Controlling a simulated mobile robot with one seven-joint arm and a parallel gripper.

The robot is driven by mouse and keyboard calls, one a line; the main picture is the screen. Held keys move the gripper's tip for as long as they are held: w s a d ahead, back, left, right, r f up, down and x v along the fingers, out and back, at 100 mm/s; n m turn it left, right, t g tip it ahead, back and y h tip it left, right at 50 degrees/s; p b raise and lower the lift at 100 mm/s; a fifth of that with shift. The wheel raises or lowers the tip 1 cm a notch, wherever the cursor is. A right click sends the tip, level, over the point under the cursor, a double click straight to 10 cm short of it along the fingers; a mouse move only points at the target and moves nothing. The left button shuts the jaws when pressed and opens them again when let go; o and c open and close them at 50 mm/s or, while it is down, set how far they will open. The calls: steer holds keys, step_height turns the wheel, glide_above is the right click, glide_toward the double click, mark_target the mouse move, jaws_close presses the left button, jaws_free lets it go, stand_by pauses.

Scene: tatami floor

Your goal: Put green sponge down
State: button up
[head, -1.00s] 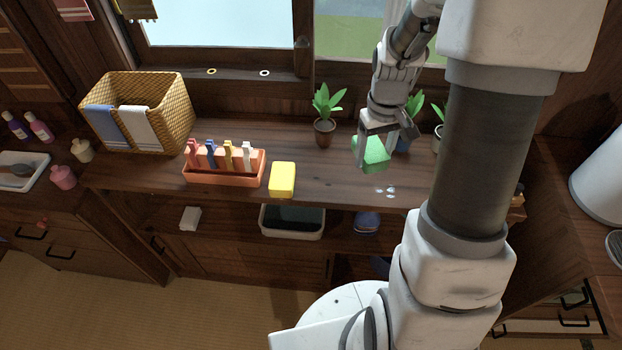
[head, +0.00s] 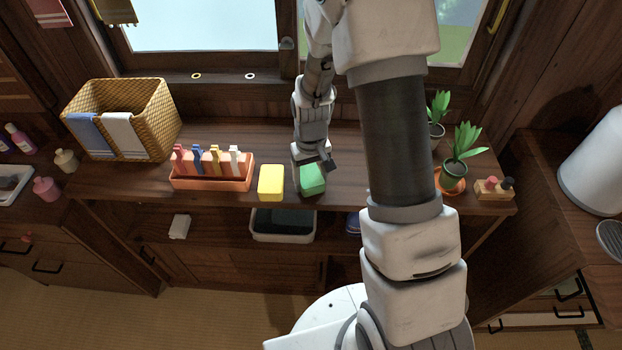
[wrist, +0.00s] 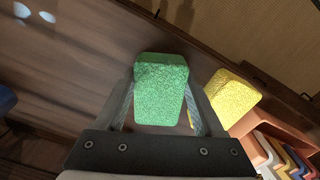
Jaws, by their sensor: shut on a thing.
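The green sponge (head: 312,180) is between the fingers of my gripper (head: 312,165), just right of the yellow sponge (head: 271,183) on the wooden counter (head: 345,185). In the wrist view the green sponge (wrist: 160,90) fills the space between both fingers of my gripper (wrist: 160,105), which is shut on it. The yellow sponge (wrist: 233,97) is close beside the right finger there. The green sponge is low over the counter; whether its underside touches the wood cannot be told.
An orange holder with colored clips (head: 212,180) stands left of the yellow sponge. A wicker basket (head: 125,110) stands further left. Potted plants (head: 453,175) and a small wooden block holder (head: 494,188) are at the right. The counter's front edge is close.

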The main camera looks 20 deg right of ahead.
steer(key=shift+f, duration=0.1)
steer(key=shift+f, duration=0.15)
steer(key=o, duration=1.4)
steer(key=shift+o, duration=0.2)
step_height(320, 180, up, 12)
steer(key=p, duration=0.2)
step_height(320, 180, up, 12)
steer(key=t, duration=0.2)
glide_above(311, 178)
steer(key=s, duration=0.6)
steer(key=s+r+t, duration=0.1)
steer(key=s+r, duration=0.2)
steer(key=s, duration=0.3)
steer(key=s+r+m+t, duration=0.1)
steer(key=s+r+t, duration=0.1)
steer(key=s+r, duration=0.2)
steer(key=s, duration=0.2)
steer(key=shift+s+r+t, duration=0.3)
steer(key=shift+s, duration=0.05)
